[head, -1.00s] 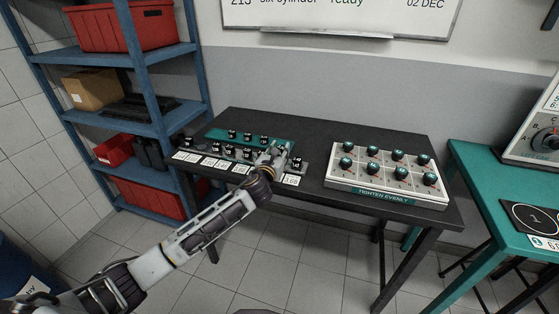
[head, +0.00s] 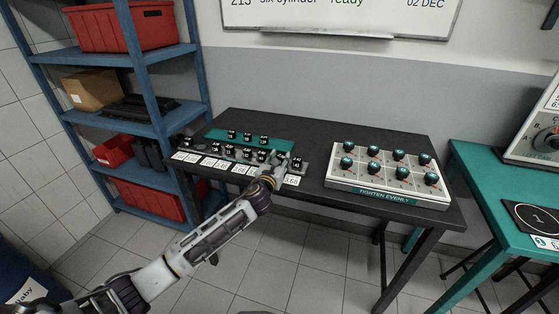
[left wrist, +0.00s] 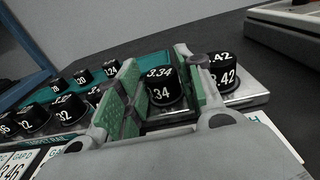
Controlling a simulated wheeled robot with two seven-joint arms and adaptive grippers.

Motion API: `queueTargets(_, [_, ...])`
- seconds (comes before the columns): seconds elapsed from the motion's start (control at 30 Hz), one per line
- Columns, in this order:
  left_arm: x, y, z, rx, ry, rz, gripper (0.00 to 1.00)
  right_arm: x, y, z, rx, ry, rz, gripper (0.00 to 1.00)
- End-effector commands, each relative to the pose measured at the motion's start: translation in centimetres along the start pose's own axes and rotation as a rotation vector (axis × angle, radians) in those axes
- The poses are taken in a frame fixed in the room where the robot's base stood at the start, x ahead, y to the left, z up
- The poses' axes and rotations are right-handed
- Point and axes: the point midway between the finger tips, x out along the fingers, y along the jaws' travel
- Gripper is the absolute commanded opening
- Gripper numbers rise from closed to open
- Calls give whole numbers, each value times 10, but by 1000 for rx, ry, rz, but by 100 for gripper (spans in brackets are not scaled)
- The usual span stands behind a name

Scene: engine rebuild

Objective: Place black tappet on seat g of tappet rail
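The black tappet marked 3.34 (left wrist: 161,90) stands upright on the silver tappet rail (left wrist: 172,117), directly left of the end tappet marked 3.42 (left wrist: 223,77). My left gripper (left wrist: 165,84) has its green-padded fingers on either side of the 3.34 tappet. The fingers look spread, with bare rail showing between them; contact with the tappet is hard to judge. In the head view, my left gripper (head: 276,163) is at the right part of the rail and partly hides this tappet. My right gripper is not in view.
More black tappets stand along the rail to the left, with white gap cards (head: 213,162) in front. A teal tray (head: 216,134) behind holds several spare tappets. A white block marked "TIGHTEN EVENLY" (head: 343,180) stands right, with clear black table (head: 312,152) between.

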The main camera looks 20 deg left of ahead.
Motion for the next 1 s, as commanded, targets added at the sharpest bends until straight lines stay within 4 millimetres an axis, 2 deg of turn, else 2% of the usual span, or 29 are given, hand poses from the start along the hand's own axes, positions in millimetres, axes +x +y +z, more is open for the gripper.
queueTargets(0.3, [0, 0, 0, 0, 0, 0, 42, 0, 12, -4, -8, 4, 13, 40])
queueTargets(0.53, [-4, 0, 3, 1, 0, 0, 42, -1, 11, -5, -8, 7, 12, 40])
queueTargets(0.77, [-22, 0, 3, 2, 0, 0, 42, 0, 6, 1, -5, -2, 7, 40])
queueTargets(1.0, [-48, 0, 2, 1, 1, -1, 42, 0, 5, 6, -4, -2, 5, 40])
